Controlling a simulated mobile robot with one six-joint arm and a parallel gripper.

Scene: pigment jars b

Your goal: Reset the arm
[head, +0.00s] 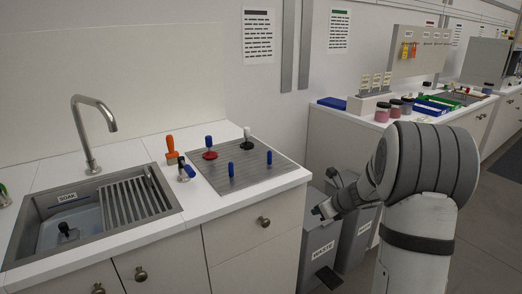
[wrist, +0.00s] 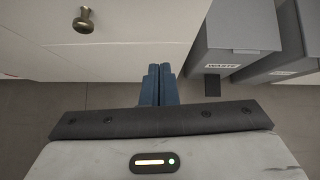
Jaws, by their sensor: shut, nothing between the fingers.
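My gripper (head: 319,211) hangs low in front of the grey waste bins, right of the sink counter's corner, in the head view. In the wrist view its two blue fingers (wrist: 157,70) lie side by side, shut with nothing between them. My arm is folded at the right of the head view. The fingers point toward the cabinet front and the gap beside the waste bin.
The waste bin (head: 318,250) stands beside the sink cabinet; it also shows in the wrist view (wrist: 236,48). A cabinet knob (wrist: 84,20) is close by at upper left. The sink (head: 150,205) and a grey mat (head: 215,180) with several tools are on the counter. Jars (head: 382,112) stand on the far counter.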

